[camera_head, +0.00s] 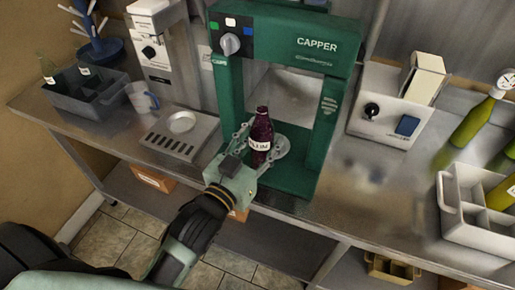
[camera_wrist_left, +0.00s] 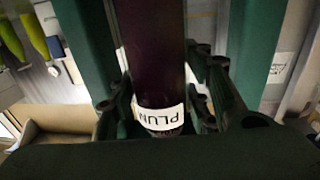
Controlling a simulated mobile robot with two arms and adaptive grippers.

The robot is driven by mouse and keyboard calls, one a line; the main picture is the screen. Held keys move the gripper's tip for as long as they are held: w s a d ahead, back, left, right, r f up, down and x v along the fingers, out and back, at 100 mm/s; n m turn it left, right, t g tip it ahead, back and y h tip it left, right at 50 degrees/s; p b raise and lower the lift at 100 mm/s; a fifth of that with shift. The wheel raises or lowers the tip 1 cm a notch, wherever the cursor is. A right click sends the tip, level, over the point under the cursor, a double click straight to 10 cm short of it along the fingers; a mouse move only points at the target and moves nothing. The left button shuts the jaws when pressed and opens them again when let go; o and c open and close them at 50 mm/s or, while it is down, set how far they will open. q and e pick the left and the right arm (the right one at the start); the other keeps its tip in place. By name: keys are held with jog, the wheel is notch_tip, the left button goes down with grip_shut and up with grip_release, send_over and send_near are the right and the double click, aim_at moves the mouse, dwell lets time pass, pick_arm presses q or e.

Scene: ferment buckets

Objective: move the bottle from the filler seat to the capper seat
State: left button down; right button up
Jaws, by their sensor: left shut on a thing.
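A dark plum bottle (camera_head: 261,134) with a white label stands upright in my left gripper (camera_head: 259,145), which is shut on it. In the left wrist view the bottle (camera_wrist_left: 157,60) fills the middle between the fingers, its label reading "PLUM". The green capper (camera_head: 229,110) frames the bottle from behind. The capper's round grey seat (camera_head: 283,148) shows just right of the bottle, partly hidden. I cannot tell whether the bottle's base touches anything. My right gripper is not in view.
A white-and-blue jug (camera_head: 141,98) and a grey crate with bottles (camera_head: 97,108) stand left of the filler. A white device (camera_head: 390,108) stands right of the capper. A white divided crate (camera_head: 475,232) and green bottles (camera_head: 470,123) are far right. The counter between is clear.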

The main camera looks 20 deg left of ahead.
pick_arm(q)
jog(key=w, duration=0.9)
jog(key=shift+d+p, duration=0.25)
jog(key=shift+p, duration=0.15)
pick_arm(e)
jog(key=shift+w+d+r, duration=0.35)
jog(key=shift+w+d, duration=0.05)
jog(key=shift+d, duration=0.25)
pick_arm(q)
jog(key=shift+f, duration=0.1)
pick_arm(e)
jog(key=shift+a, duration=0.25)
pick_arm(q)
jog(key=shift+f, duration=0.2)
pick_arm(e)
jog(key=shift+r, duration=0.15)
pick_arm(q)
jog(key=shift+f, duration=0.25)
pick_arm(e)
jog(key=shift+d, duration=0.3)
pick_arm(q)
jog(key=shift+f+p, duration=0.3)
jog(key=shift+f, duration=0.2)
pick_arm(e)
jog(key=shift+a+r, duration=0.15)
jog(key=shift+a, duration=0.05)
pick_arm(q)
jog(key=shift+f, duration=0.2)
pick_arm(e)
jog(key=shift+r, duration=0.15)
